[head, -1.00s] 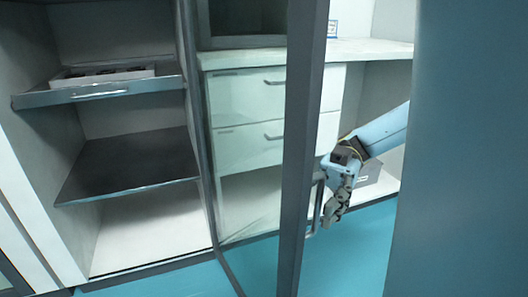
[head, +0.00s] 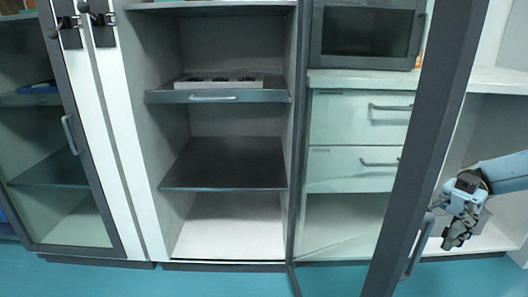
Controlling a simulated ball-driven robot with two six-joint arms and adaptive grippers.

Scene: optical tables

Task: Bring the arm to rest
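My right gripper (head: 456,228) comes in from the right edge in the head view. Its fingers point down, close beside the vertical handle (head: 416,250) of the open, grey-framed glass door (head: 432,120). I cannot tell whether it touches the handle, and its fingers are too small to tell open from shut. No object shows in it. My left gripper is not in view.
The open cabinet holds a pull-out shelf (head: 160,97) with a white rack (head: 245,79), and a dark shelf (head: 225,165) below. Another glass-doored cabinet (head: 60,205) stands left. Drawers (head: 350,168) and a microwave (head: 365,33) stand behind the door. Blue floor (head: 90,278) lies in front.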

